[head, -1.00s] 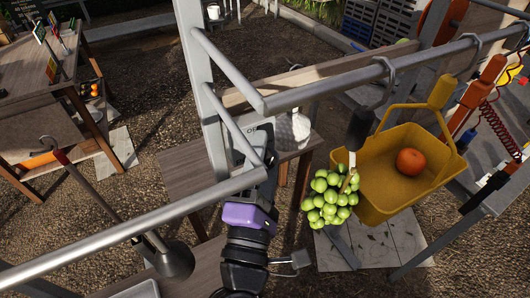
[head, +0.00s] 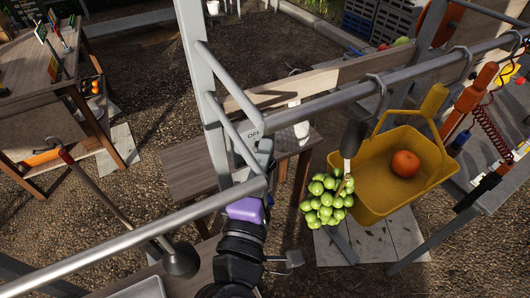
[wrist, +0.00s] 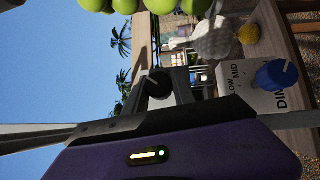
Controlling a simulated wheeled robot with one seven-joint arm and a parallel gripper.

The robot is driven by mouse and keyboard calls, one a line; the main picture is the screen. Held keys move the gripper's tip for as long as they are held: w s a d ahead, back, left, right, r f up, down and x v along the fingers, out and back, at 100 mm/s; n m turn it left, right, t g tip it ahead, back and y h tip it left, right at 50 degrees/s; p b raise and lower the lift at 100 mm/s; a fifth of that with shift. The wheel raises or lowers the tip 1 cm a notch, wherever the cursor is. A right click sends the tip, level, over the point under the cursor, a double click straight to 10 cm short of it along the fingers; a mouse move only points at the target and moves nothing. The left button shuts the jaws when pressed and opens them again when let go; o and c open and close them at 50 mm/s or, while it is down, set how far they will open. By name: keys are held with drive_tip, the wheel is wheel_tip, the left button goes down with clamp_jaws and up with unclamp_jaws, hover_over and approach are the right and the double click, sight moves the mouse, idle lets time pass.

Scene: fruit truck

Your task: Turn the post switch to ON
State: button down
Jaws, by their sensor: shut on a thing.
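The post switch (head: 252,133) shows as a pale plate with OFF lettering beside the grey post (head: 196,70), partly covered by rails and my gripper. My gripper (head: 262,155) reaches up to it from below, its purple body under the rail. In the wrist view my gripper (wrist: 165,90) has its jaws closed around a dark round knob (wrist: 158,84), which appears to be the switch's knob. Its pointer and exact angle cannot be made out.
A dimmer box with a blue knob (wrist: 277,75) shows in the wrist view. Metal rails (head: 340,92) cross close to my arm. Green grapes (head: 327,200) and a yellow basket (head: 375,185) with an orange fruit (head: 405,163) hang to the right. A wooden table (head: 195,172) stands behind.

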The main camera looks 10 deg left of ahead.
drive_tip(key=c, duration=1.1)
unclamp_jaws()
drive_tip(key=shift+o, duration=0.2)
drive_tip(key=shift+s, duration=0.1)
drive_tip(key=s+b, duration=0.1)
drive_tip(key=s, duration=0.6)
drive_tip(key=shift+s+a+f+b, duration=0.3)
drive_tip(key=shift+a+f+b, duration=0.1)
drive_tip(key=shift+a, duration=0.05)
